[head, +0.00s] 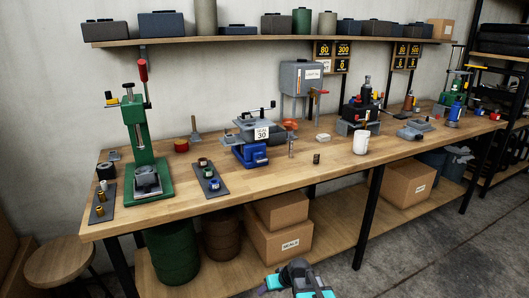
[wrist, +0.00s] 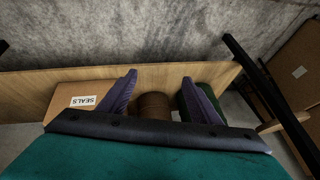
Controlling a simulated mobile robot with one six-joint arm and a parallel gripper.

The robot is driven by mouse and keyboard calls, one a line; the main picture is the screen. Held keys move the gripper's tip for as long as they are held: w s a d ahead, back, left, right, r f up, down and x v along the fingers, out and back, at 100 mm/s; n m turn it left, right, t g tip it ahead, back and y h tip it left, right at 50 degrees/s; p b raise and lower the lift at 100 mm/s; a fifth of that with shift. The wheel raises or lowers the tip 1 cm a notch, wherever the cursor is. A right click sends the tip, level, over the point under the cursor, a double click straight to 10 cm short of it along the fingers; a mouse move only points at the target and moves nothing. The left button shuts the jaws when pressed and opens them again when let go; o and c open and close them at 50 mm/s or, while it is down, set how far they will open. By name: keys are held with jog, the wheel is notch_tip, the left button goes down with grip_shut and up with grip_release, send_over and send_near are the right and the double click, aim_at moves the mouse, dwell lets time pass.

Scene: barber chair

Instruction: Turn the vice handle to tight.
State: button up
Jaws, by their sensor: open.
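A blue-based device with a grey top, which looks like the vice (head: 254,155), stands on the workbench in the middle of the head view. A white card reading 30 hangs on its front. A thin bar with a dark knob, probably the handle (head: 262,109), shows at its upper right; its exact setting is too small to tell. My gripper (wrist: 159,76) is open and empty, its two purple fingers spread in the wrist view. In the head view my teal-and-dark wrist is at the bottom edge, below and in front of the bench, well apart from the vice.
A green press (head: 146,145) stands left of the vice, with a dark tray (head: 211,180) of small parts between. A white mug (head: 361,142) and a black machine (head: 364,112) stand right. The bench's front edge lies between.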

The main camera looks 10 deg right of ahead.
aim_at(262, 159)
jog(key=w+d+r+t+p, duration=0.2)
jog(key=w+r, duration=0.4)
jog(key=r, duration=0.9)
jog(key=w+d+r+t+p, duration=0.1)
jog(key=w+r+t+p, duration=0.2)
jog(key=r, duration=1.2)
jog(key=w+d+r+n+t+p, duration=0.1)
jog(key=w+r+p, duration=0.5)
jog(key=r, duration=0.9)
jog(key=w+d+t, duration=0.1)
jog(key=w+t, duration=0.1)
jog(key=w, duration=0.1)
jog(key=shift+d+r, duration=0.2)
jog(key=shift+d, duration=0.15)
jog(key=shift+w, duration=0.2)
jog(key=shift+p+x, duration=2.1)
jog(key=shift+x, duration=4.75)
jog(key=shift+a+r, duration=0.1)
jog(key=shift+a, duration=0.1)
jog(key=c, duration=1)
jog(key=shift+c, duration=0.2)
